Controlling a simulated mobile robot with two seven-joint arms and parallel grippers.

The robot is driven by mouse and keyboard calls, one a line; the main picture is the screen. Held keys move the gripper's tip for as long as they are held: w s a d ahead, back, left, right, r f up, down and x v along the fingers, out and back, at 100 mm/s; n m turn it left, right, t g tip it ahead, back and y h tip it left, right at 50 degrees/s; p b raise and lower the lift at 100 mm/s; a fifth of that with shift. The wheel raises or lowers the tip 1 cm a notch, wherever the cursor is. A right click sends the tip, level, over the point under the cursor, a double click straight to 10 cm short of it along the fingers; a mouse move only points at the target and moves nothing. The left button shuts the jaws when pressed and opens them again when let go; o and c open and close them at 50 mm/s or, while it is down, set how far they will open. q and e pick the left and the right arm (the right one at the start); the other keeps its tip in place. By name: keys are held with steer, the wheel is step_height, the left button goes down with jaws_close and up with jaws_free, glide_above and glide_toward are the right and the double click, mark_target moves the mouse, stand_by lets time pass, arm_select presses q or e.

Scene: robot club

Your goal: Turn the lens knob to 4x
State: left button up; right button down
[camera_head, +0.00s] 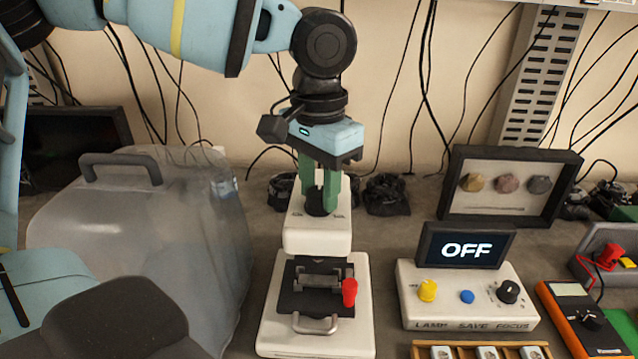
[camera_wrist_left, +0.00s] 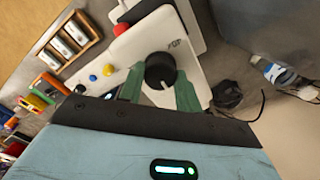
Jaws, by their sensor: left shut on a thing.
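The black lens knob (camera_head: 318,205) sits on top of the white microscope (camera_head: 318,238). My left gripper (camera_head: 319,198) comes down from above with its green fingers on either side of the knob, shut on it. In the left wrist view the round knob (camera_wrist_left: 160,70) lies between the two fingertips of the left gripper (camera_wrist_left: 159,88). A small dark marking (camera_wrist_left: 175,43) shows on the white top beside the knob, too small to read surely. The fingers hide part of the knob. My right gripper is not in view.
A control box (camera_head: 467,300) with a yellow knob, blue button and black dial stands to the right, its screen (camera_head: 465,248) reading OFF. A clear case (camera_head: 150,235) stands left. A red knob (camera_head: 349,292) is on the microscope's stage. A wooden slide tray (camera_head: 480,352) lies front right.

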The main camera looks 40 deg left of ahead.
arm_select(q)
steer(key=o, duration=1)
steer(key=shift+r, duration=0.15)
step_height(320, 180, up, 8)
steer(key=shift+f, duration=0.2)
steer(key=shift+s+f, duration=0.1)
